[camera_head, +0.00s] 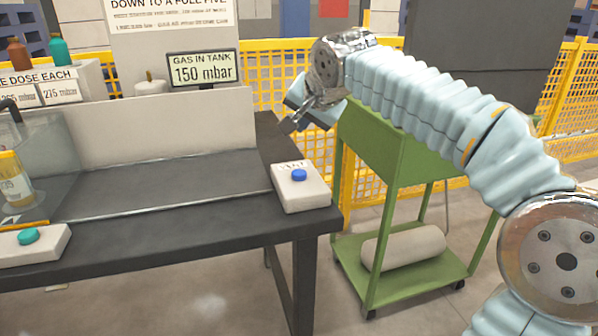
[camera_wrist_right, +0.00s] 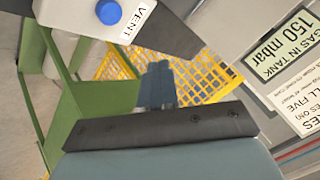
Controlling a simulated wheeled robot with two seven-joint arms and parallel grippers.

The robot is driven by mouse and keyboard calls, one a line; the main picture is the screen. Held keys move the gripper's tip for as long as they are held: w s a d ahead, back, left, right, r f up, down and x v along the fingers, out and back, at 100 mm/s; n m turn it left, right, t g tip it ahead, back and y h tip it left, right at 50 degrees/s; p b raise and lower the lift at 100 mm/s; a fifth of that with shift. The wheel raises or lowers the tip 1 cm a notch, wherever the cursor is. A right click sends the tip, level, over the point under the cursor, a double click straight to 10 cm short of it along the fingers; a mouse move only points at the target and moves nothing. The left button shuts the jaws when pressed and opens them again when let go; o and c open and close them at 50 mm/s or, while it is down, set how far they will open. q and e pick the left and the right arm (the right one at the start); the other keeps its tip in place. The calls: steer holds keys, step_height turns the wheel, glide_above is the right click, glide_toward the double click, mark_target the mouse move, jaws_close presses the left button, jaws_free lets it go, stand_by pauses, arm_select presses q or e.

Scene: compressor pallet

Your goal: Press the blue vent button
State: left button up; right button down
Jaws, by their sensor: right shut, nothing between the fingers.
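The blue vent button (camera_head: 299,175) is a round cap on a white box (camera_head: 303,197) at the right end of the dark table. In the right wrist view the blue button (camera_wrist_right: 108,12) and its box (camera_wrist_right: 75,12), lettered VENT, show at the top, partly cut off by the frame edge. My right gripper (camera_head: 291,122) is shut and empty, above and behind the box, apart from the button. Its closed fingers (camera_wrist_right: 157,85) also show in the right wrist view. My left gripper is not in view.
A teal button (camera_head: 28,236) sits on another white box at the table's left front. A clear tank with a yellow-labelled bottle (camera_head: 14,180) stands behind it. A sign (camera_head: 203,70) reads 150 mbar. A green cart (camera_head: 395,160) stands right of the table. The table's middle is clear.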

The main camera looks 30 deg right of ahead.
steer(key=b, duration=0.4)
glide_above(302, 174)
step_height(302, 174, down, 6)
steer(key=shift+f, duration=0.2)
steer(key=shift+f+b, duration=0.6)
steer(key=shift+f, duration=0.05)
steer(key=shift+f, duration=0.1)
stand_by(1.1)
steer(key=shift+f+b, duration=0.3)
steer(key=shift+b, duration=0.05)
steer(key=shift+f+b, duration=0.55)
steer(key=shift+f, duration=0.1)
stand_by(0.5)
steer(key=shift+r, duration=0.15)
stand_by(0.3)
steer(key=shift+r+p, duration=0.85)
steer(key=shift+r, duration=0.05)
